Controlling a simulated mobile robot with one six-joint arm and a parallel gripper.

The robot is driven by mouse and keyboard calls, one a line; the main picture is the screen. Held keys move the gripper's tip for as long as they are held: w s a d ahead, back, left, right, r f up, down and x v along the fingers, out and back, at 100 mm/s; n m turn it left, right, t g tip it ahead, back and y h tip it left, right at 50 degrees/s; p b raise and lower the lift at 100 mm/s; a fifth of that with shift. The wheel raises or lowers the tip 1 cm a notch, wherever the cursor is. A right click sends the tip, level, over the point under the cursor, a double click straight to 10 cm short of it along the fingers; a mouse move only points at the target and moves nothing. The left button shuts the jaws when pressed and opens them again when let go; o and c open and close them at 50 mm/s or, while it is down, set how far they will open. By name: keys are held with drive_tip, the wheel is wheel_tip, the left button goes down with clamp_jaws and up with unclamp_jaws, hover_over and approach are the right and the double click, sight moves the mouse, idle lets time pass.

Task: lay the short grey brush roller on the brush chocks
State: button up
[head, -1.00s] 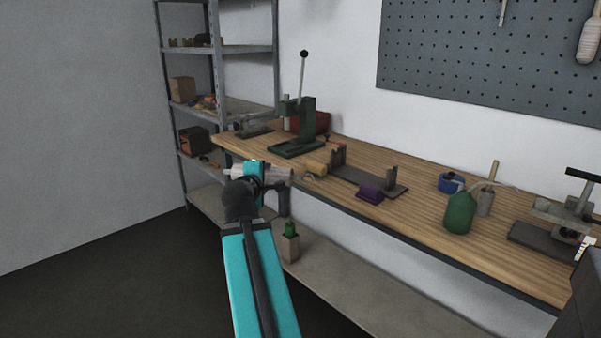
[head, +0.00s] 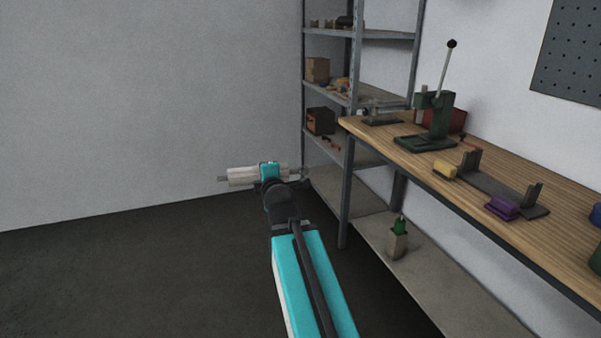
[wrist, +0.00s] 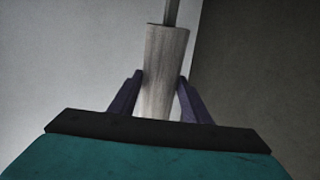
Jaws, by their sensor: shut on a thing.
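My gripper (head: 270,173) is shut on a pale grey roller (head: 243,176), which lies roughly level across it with a thin shaft end sticking out at the left. In the wrist view the roller (wrist: 166,70) stands between the two dark fingers, with its shaft pointing up out of the picture. The gripper and roller are in the air left of the workbench, in front of the bare wall. A dark base with two upright supports (head: 495,187) stands on the bench; it looks like the brush chocks, and no roller lies across it.
The wooden workbench (head: 560,225) runs along the right. The floor at the left is clear.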

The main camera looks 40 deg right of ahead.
drive_tip(key=w+a+n+y, duration=0.2)
drive_tip(key=a, duration=0.7)
drive_tip(key=w+a+n+y, duration=0.1)
drive_tip(key=w+a+y, duration=0.1)
drive_tip(key=a, duration=0.7)
drive_tip(key=shift+w+f+n+t+y, duration=0.2)
drive_tip(key=shift+w+n+t+y, duration=0.2)
drive_tip(key=shift+w, duration=0.2)
drive_tip(key=shift+w, duration=0.1)
